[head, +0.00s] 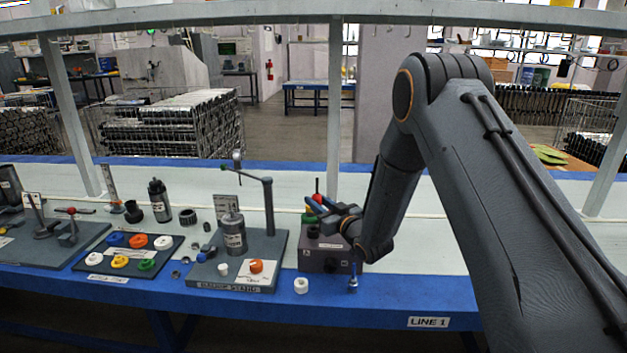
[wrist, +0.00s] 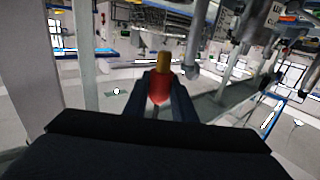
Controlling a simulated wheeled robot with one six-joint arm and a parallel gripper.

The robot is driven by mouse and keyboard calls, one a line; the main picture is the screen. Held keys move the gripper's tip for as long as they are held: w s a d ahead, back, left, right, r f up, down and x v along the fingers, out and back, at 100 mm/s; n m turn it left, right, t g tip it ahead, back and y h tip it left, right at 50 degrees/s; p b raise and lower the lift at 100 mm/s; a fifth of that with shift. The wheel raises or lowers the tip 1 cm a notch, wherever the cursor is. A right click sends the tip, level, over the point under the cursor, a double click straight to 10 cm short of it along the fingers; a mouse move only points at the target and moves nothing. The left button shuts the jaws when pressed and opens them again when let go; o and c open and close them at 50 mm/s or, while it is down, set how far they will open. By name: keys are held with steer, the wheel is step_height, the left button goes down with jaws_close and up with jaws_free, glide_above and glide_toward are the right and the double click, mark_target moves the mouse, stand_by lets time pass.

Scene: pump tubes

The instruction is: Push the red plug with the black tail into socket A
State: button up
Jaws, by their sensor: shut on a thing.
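My gripper (head: 318,205) is shut on the red plug (wrist: 158,88), which shows between the two fingers in the wrist view with its brass-coloured tip (wrist: 163,62) pointing away. In the head view a bit of red (head: 317,197) shows at the fingertips.
Left of the box stands a grey stand plate (head: 205,272) with a post and a metal cylinder (head: 233,232). A tray of coloured rings (head: 92,262) lies further left.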

steer(key=shift+w+a+r, duration=0.5)
steer(key=shift+w+a, duration=0.1)
steer(key=shift+a, duration=0.1)
steer(key=shift+d, duration=0.15)
steer(key=shift+f+b, duration=1.5)
steer(key=shift+f, duration=1.45)
steer(key=shift+s+f+b, duration=0.1)
steer(key=shift+f+b, duration=1.1)
steer(key=shift+f, duration=0.75)
steer(key=o, duration=1.1)
steer(key=shift+v, duration=3.85)
